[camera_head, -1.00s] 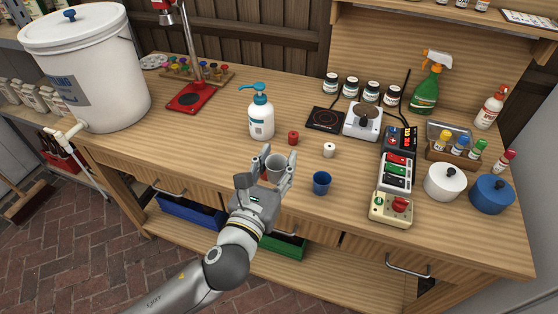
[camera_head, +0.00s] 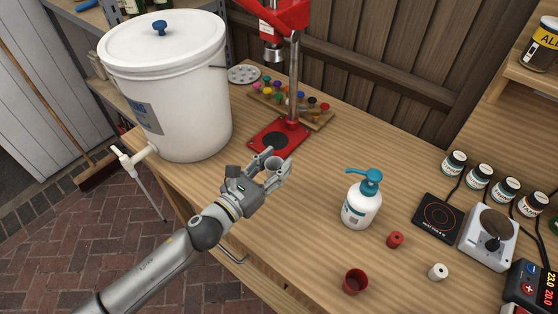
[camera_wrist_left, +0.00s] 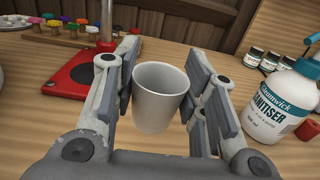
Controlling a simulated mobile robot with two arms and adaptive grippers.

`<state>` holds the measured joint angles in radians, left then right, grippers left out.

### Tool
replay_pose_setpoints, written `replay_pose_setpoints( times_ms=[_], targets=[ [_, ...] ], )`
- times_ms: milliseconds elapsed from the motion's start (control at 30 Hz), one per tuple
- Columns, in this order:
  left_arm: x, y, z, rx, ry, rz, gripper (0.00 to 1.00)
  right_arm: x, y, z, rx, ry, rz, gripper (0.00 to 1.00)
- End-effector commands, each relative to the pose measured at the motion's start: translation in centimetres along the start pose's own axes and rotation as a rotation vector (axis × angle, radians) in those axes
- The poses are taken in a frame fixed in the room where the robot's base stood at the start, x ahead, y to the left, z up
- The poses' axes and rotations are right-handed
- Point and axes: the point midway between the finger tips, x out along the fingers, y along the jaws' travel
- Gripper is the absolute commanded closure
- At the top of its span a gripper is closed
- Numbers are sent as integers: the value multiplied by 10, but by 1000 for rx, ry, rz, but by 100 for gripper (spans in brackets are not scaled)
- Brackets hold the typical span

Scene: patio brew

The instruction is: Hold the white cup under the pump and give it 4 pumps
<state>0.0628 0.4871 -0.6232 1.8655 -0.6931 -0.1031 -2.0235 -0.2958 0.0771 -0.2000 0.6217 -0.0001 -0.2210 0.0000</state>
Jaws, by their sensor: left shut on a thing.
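The white cup (camera_head: 273,163) is upright between the fingers of my left gripper (camera_head: 271,170), which is shut on it. In the left wrist view the cup (camera_wrist_left: 160,98) shows an open, empty-looking mouth between the two finger pads. The white pump bottle (camera_head: 361,206) with a blue pump head (camera_head: 366,177) stands on the bench to the right of the cup, clearly apart from it. In the left wrist view the bottle (camera_wrist_left: 282,110), labelled sanitiser, is at the right edge, its pump head partly cut off. My right gripper is not in view.
A red press (camera_head: 278,139) and a rack of coloured pieces (camera_head: 318,118) stand behind my gripper. A large white bucket (camera_head: 180,95) is at left. A dark red cup (camera_head: 355,281), red piece (camera_head: 395,240) and white piece (camera_head: 437,272) lie near the bottle. Bare bench separates gripper and bottle.

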Motion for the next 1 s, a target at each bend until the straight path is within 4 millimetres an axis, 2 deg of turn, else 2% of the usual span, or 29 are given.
replay_pose_setpoints(
  times_ms=[367, 767, 1000],
  targets=[
    [8, -25, -16, -3, 0, -1, 75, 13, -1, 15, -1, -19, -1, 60],
    [19, -59, -33, -3, 0, -2, 75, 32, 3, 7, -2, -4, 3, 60],
    [27, -80, -29, -3, -1, -2, 75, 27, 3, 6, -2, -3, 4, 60]
  ],
)
